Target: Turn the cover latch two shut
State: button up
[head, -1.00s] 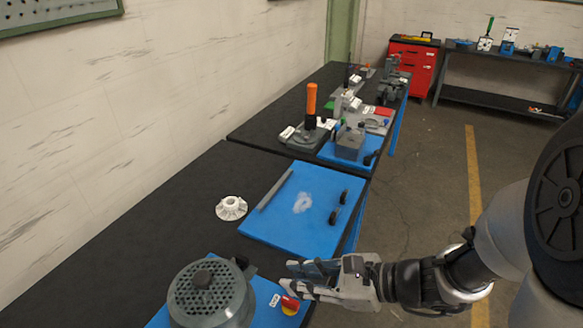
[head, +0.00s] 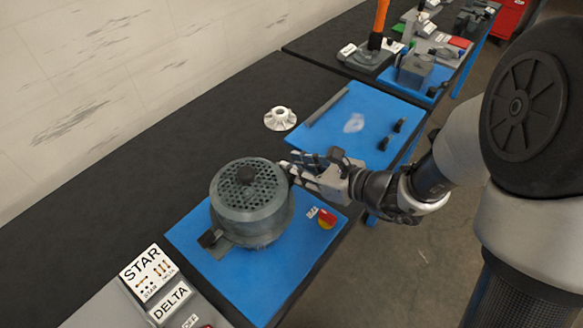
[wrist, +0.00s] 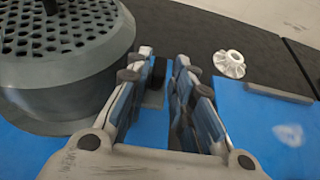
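A round grey cover (head: 247,205) with a perforated top and a black centre knob stands on a blue board (head: 200,262); it also shows in the wrist view (wrist: 65,80). One black-handled latch (head: 210,238) sits at its front left on a grey tab. My gripper (head: 291,167) is at the cover's back right edge. In the wrist view my gripper (wrist: 163,72) has its fingers apart, with a dark latch-like part (wrist: 157,72) showing between them. I cannot tell whether the fingers touch it. In the head view, my fingers hide this part. No latch number is readable.
A white flanged part (head: 280,118) lies behind on the black bench (head: 150,150). A second blue board (head: 345,110) has two black handles. STAR (head: 146,268) and DELTA (head: 170,301) labels are at front left.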

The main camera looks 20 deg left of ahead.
jog(key=shift+x, duration=1.1)
jog(key=shift+c, duration=0.4)
grip_shut()
